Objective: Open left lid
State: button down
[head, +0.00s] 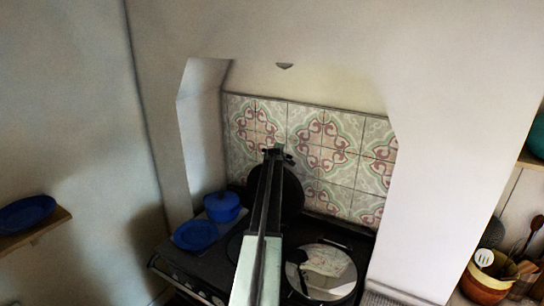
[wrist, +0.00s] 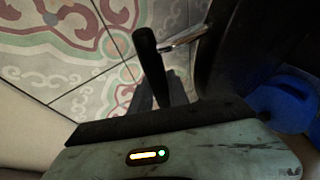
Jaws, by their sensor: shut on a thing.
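The left lid (head: 291,190) is a dark round disk standing raised, close to upright, in front of the tiled wall. My gripper (head: 272,153) is at the upper edge of this lid, shut on its black handle. In the wrist view the black handle (wrist: 148,52) rises from the dark jaws of my gripper (wrist: 165,92), with a metal bracket (wrist: 186,36) joining it to the lid's dark side (wrist: 228,48). My arm hides part of the lid and the left hotplate beneath it. The right lid (head: 322,272) is shiny and lies flat on the stove.
The black stove (head: 190,266) stands in a recess under a white hood. A blue pot (head: 222,208) and a blue plate (head: 193,235) are on its left side. The tiled wall (head: 335,150) is close behind the lid. Wall pillars bound both sides.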

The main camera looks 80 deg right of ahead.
jog(key=c, duration=1.3)
grip_release()
jog(key=shift+w+a, duration=0.1)
jog(key=shift+w, duration=0.3)
jog(key=shift+s+a+r, duration=0.1)
jog(key=shift+a+r, duration=0.1)
jog(key=shift+a, duration=0.05)
jog(key=p+v, duration=0.2)
jog(key=v, duration=0.1)
jog(key=shift+s+r, duration=0.1)
jog(key=a, duration=0.3)
jog(key=s+a, duration=0.1)
jog(key=a, duration=0.7)
jog(key=shift+s+a+f+b, duration=0.15)
jog(key=shift+s+f+b, duration=0.1)
jog(key=shift+s+b, duration=0.15)
